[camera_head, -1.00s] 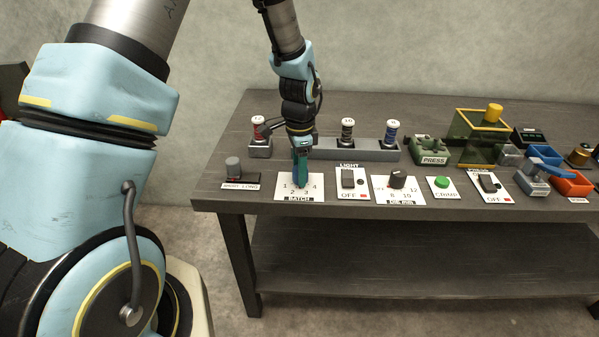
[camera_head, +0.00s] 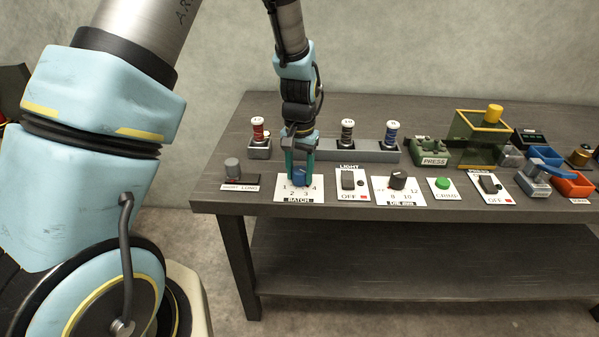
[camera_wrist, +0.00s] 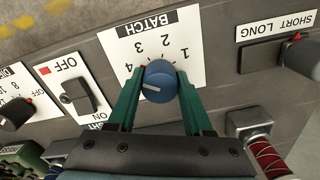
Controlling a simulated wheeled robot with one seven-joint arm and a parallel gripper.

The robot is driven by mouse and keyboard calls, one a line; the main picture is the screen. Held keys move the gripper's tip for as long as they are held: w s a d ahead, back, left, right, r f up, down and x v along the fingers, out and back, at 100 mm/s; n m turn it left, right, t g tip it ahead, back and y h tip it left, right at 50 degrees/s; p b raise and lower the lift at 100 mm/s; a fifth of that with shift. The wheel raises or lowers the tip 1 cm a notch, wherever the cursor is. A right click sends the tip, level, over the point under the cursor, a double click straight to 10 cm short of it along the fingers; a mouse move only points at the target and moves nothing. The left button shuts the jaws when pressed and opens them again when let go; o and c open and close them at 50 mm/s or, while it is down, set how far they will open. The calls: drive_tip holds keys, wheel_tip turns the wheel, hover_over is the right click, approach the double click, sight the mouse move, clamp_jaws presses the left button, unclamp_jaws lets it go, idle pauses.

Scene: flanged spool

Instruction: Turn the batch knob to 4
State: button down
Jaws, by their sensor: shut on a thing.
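The blue batch knob (camera_head: 299,178) stands on a white card marked BATCH (camera_head: 312,195) at the front left of the table. In the wrist view the knob (camera_wrist: 159,84) sits between the two green fingers of my gripper (camera_wrist: 161,80), one on each side and touching it. My gripper (camera_head: 300,172) points down, shut on the knob. The numbers 1 to 4 arc around it; a small red mark at the knob's edge lies beside the 4. A white line on the knob's top points left and slightly down in the wrist view.
A short/long slider (camera_head: 233,168) is left of the card. A light switch (camera_head: 348,179), a dark die knob (camera_head: 397,180) and a green crimp button (camera_head: 442,183) are to the right. A grey rack (camera_head: 360,150) with spools stands behind.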

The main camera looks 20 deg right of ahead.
sight(300, 170)
drive_tip(key=shift+n, duration=1.2)
drive_tip(key=shift+c, duration=1.5)
unclamp_jaws()
wheel_tip(300, 170, up, 11)
drive_tip(key=b, duration=0.1)
drive_tip(key=shift+b, duration=0.35)
